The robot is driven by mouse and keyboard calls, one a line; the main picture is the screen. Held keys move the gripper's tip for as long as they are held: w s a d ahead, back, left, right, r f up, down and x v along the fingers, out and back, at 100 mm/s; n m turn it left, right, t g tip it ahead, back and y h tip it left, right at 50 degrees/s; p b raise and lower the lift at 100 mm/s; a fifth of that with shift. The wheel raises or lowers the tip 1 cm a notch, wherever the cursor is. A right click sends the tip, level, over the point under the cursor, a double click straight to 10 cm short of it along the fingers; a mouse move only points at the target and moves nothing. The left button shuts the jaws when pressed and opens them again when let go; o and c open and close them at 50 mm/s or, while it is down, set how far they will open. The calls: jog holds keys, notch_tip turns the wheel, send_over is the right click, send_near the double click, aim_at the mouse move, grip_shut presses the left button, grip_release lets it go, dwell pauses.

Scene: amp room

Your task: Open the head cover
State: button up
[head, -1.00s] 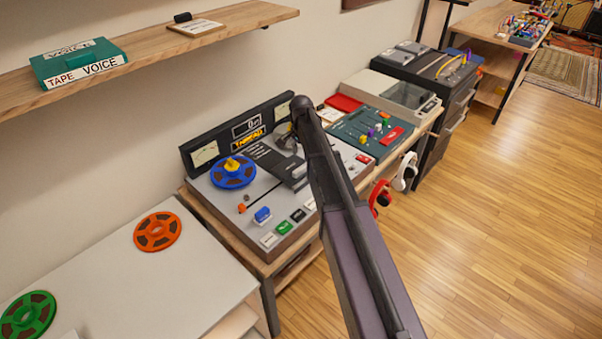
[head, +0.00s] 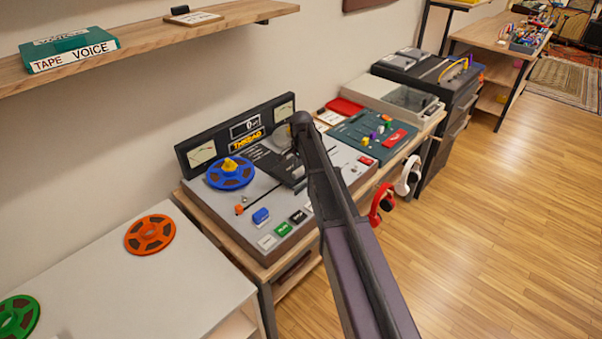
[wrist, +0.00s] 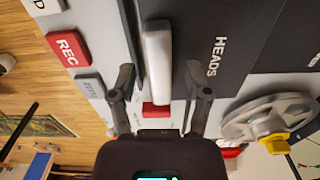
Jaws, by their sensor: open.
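The head cover (wrist: 255,35) is a dark panel lettered HEADS in the wrist view. It also shows as a dark plate (head: 268,160) on the tape machine in the head view, partly hidden by my arm. A pale bar (wrist: 157,60), which looks like its handle, stands along the cover's edge. My gripper (wrist: 160,85) is open, with one finger on each side of the bar. I cannot tell whether either finger touches it. The cover appears to lie flat. In the head view my arm hides most of the gripper.
The tape machine's deck (head: 262,215) carries a blue reel (head: 230,173), an orange-tipped lever (head: 239,209) and several buttons. A red REC button (wrist: 68,48) is near the fingers. A grey reel (wrist: 268,118) with a yellow hub lies to the right. A teal mixer (head: 375,137) stands beside the machine.

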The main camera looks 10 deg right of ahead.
jog(key=shift+f, duration=0.25)
grip_shut()
jog(key=w+a, duration=0.2)
jog(key=w, duration=0.1)
jog(key=w+a, duration=0.4)
jog(key=w, duration=0.1)
jog(key=shift+w+a, duration=0.15)
jog(key=shift+w, duration=0.2)
grip_release()
jog(key=shift+s, duration=0.1)
